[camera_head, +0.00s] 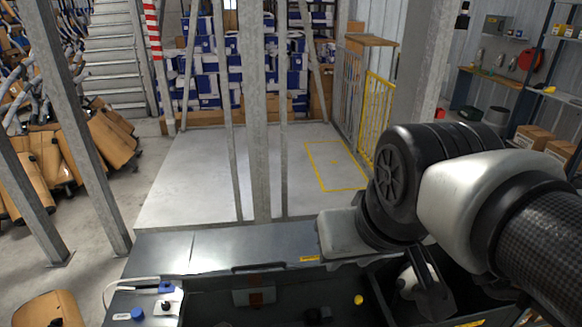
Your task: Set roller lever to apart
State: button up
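I cannot pick out a roller lever for certain in this view. My arm comes in from the right and bends down at the lower right. My gripper (424,290) appears as a dark shape below the wrist, over a dark open recess along the bottom edge. Its fingertips are too dark and small to tell whether they are open or shut, and I see nothing clearly held. A small panel with a blue knob (138,314) and a black switch (166,307) sits at the lower left. My arm hides part of the right side.
Steel posts (262,120) stand in front of me. Behind them is a bare pale floor area (200,180) with a yellow outlined square (337,187). A yellow mesh barrier (377,118) stands right of it. Brown cartons (97,145) lie left; blue and white boxes (207,62) are stacked behind.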

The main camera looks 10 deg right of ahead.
aim_at(358, 300)
jog(key=k+l+z, duration=0.15)
jog(key=z, duration=0.35)
jog(key=l+u, duration=0.45)
jog(key=l, duration=0.35)
jog(key=k+l+u, duration=0.1)
jog(key=u, duration=0.25)
jog(key=k+u, duration=0.35)
jog(key=k+l+u, duration=0.1)
jog(key=u, duration=0.25)
jog(key=i+z, duration=0.45)
jog(key=i, duration=0.2)
